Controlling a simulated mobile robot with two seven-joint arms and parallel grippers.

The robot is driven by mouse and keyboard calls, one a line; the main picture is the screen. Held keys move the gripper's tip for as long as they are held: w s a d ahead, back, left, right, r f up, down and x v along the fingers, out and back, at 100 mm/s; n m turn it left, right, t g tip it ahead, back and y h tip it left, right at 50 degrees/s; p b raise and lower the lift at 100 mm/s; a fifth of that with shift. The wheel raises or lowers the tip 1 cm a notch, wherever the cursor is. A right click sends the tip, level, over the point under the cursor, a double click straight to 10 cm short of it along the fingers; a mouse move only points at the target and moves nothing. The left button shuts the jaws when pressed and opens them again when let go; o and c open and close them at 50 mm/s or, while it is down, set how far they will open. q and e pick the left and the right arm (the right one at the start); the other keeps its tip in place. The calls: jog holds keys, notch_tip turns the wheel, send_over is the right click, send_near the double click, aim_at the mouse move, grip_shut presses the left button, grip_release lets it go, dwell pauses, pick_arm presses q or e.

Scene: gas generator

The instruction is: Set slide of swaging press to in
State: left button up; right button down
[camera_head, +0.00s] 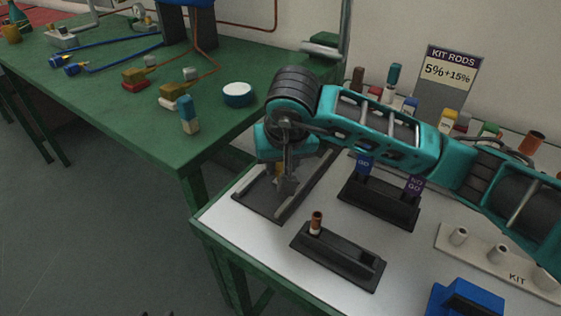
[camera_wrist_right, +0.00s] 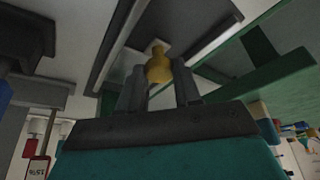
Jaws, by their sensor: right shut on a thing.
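My right gripper (camera_head: 286,186) reaches down over a low dark base with two raised rails (camera_head: 253,204) at the left end of the white-topped table. I take this base to be the swaging press, but no label shows. In the right wrist view the fingers (camera_wrist_right: 158,84) are shut on a yellow knob (camera_wrist_right: 158,66), with the dark railed part (camera_wrist_right: 122,42) behind it. In the head view the gripper mostly hides the knob, and how far the slide stands along the rails cannot be told. My left gripper is not in view.
A black block (camera_head: 352,268) with a brown-topped piece (camera_head: 316,222) stands in front, and a GO/NO GO stand (camera_head: 378,207) to the right. A white KIT rack (camera_head: 475,262) and blue object (camera_head: 466,299) lie farther right. A green bench (camera_head: 110,95) adjoins at left.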

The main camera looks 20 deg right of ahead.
jog(key=w+d, duration=0.1)
jog(key=w+d+b, duration=0.1)
jog(key=shift+d, duration=0.35)
jog(key=c, duration=0.8)
grip_release()
jog(key=shift+s+r, duration=0.1)
jog(key=shift+r, duration=0.2)
jog(key=p+v, duration=0.1)
jog(key=v, duration=1.1)
jog(key=shift+s+r+p, duration=0.1)
jog(key=shift+r+p, duration=0.05)
jog(key=shift+p, duration=0.2)
